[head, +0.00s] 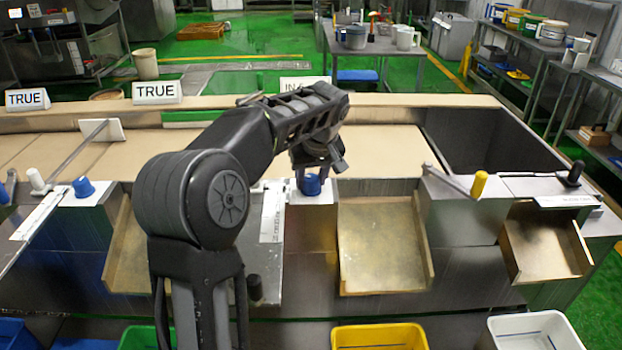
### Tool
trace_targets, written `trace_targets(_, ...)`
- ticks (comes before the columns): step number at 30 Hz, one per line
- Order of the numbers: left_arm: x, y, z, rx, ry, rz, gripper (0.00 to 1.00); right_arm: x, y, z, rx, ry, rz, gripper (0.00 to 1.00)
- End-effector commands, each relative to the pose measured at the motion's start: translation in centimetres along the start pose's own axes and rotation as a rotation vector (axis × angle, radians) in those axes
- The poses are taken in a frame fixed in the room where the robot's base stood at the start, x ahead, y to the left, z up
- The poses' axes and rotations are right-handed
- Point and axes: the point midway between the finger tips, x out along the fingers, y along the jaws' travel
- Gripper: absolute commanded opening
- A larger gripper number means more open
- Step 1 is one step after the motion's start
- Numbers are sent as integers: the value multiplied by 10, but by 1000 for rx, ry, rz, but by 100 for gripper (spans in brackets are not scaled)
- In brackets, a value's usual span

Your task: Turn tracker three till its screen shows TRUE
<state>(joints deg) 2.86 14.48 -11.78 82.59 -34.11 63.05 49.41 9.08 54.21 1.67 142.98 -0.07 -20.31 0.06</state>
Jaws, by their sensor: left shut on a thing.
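Three white screens stand along the back ledge. The far-left screen (27,98) and the second screen (157,92) read TRUE. The third screen (303,82) is partly hidden by my left arm; only letters like "IN" show, not the whole word. My left gripper (312,172) points down and is shut on a blue knob (312,186) on the metal block in the middle. Its fingers are mostly hidden behind the wrist. Another blue knob (83,187) sits at the left. My right gripper is out of view.
Tan chutes (381,245) slope toward me. A yellow bin (379,337) and a white bin (536,331) sit at the front. My left arm covers the centre-left.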

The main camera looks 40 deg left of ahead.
Motion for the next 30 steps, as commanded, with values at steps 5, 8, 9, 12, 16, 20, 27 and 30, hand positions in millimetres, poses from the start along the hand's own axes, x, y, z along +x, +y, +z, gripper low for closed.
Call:
trace_targets(5, 0, 0, 0, -1, 1, 1, 0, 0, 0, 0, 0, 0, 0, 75)
trace_targets(8, 0, 0, 0, -1, 1, 1, 0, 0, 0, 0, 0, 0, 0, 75)
trace_targets(9, -1, 0, 0, -1, 1, 1, 39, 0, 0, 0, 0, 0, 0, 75)
trace_targets(12, 0, 0, 0, 0, 1, 1, 48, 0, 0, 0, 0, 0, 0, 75)
trace_targets(16, 0, 0, 0, 0, 0, 1, 58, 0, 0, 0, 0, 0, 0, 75)
trace_targets(20, 0, 0, 0, 0, 0, 1, 60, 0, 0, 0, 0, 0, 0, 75)
trace_targets(27, -4, 0, 0, 0, 0, 1, 60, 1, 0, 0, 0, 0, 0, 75)
trace_targets(30, -14, 1, -1, 0, 2, 3, 60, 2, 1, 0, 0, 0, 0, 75)
